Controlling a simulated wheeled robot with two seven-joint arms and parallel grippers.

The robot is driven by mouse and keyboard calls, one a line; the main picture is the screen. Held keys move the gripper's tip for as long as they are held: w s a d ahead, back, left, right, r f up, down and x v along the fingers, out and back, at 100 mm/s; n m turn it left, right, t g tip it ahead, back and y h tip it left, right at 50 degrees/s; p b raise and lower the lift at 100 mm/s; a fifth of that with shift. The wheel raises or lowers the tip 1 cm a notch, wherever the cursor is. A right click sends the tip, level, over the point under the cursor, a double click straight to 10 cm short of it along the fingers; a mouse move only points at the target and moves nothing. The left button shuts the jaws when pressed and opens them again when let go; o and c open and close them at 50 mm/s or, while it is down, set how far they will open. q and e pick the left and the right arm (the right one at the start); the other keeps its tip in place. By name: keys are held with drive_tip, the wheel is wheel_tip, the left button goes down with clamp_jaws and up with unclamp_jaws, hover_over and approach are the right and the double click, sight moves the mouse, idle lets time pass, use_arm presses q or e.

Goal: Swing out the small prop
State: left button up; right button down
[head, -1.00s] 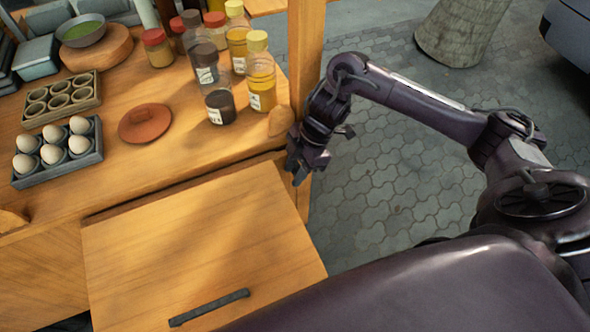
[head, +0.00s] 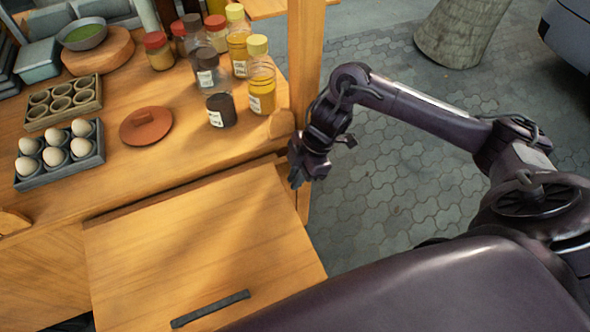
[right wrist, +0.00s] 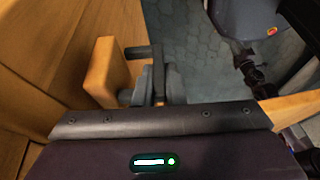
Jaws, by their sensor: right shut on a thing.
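The small prop (right wrist: 106,78) is a short wooden piece beside the wooden panel in the right wrist view. My right gripper (right wrist: 152,88) is shut on it, with its dark fingers partly hiding the gripped part. In the head view the right gripper (head: 297,180) is at the front right corner of the wooden counter (head: 180,165), close to the post. The prop is hidden there. The flap (head: 200,235) slopes down from the counter's front and has a dark bar handle (head: 210,309). My left gripper is not in view.
A wooden post (head: 305,70) rises just behind the right gripper. Spice jars (head: 261,80), a terracotta lid (head: 146,125), an egg tray (head: 60,160) and a bowl (head: 83,32) stand on the counter. Another wooden knob (head: 12,222) is at left. Open paving (head: 390,190) lies right.

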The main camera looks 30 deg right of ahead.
drive_tip(key=s+a+m+p, duration=0.1)
drive_tip(key=s+a+p, duration=0.2)
drive_tip(key=s, duration=0.6)
drive_tip(key=shift+s+p, duration=0.25)
drive_tip(key=shift+p, duration=0.15)
drive_tip(key=c, duration=1.6)
unclamp_jaws()
drive_tip(key=shift+w, duration=0.1)
drive_tip(key=shift+o, duration=0.5)
drive_tip(key=shift+w, duration=0.1)
drive_tip(key=shift+r, duration=0.1)
drive_tip(key=v, duration=0.7)
drive_tip(key=shift+r, duration=0.25)
